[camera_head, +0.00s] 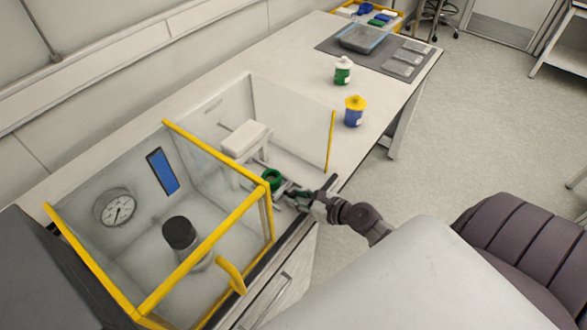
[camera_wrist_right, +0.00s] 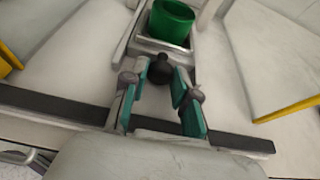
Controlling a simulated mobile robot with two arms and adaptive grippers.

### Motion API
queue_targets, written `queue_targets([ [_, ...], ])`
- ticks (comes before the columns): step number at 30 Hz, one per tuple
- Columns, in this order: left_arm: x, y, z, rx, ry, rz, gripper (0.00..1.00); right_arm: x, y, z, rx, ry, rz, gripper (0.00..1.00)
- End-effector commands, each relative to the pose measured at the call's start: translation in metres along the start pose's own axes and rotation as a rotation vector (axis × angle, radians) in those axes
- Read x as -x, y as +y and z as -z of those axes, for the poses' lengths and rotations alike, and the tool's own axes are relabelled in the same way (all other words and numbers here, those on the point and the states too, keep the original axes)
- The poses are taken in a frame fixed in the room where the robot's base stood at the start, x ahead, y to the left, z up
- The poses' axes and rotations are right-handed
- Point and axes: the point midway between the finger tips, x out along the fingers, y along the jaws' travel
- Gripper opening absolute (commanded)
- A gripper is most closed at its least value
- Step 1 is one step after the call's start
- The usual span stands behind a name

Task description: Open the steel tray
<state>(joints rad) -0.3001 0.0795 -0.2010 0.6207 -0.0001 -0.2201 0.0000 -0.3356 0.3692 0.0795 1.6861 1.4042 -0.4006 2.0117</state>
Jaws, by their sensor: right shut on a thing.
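The steel tray (camera_wrist_right: 172,45) is a small metal tray on a rail, inside the right-hand clear enclosure. A green cup (camera_wrist_right: 172,22) sits in it and also shows in the head view (camera_head: 272,177). A round black knob (camera_wrist_right: 160,68) is at the tray's near end. My right gripper (camera_head: 290,193) reaches in over the enclosure's front edge. In the right wrist view its teal-padded fingers (camera_wrist_right: 160,85) stand on either side of the knob, shut on it. In the head view the gripper partly hides the tray. My left gripper is not in view.
A yellow-framed enclosure (camera_head: 218,153) with a gauge (camera_head: 115,208) and a dark-capped vessel (camera_head: 180,235) stands left of the gripper. A white block (camera_head: 244,140) is behind the tray. A green jar (camera_head: 343,71) and a blue jar (camera_head: 354,112) stand on the bench further right.

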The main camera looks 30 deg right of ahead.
Motion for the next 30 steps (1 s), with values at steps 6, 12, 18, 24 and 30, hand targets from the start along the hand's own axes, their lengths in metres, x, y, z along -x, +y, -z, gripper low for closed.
queue_targets([
  [6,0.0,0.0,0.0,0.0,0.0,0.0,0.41,0.0,0.0,0.0,0.001,0.001,0.0,0.5],
  [12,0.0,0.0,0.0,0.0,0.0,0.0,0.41,0.0,0.0,0.0,0.001,0.001,0.0,0.53],
  [18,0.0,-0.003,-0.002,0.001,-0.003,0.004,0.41,0.005,0.0,0.001,0.001,0.002,0.001,0.53],
  [24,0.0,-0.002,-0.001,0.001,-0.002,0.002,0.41,0.038,0.0,0.002,0.001,0.005,-0.001,0.53],
  [30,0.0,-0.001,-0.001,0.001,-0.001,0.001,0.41,0.082,0.0,0.002,-0.001,0.004,0.0,0.53],
])
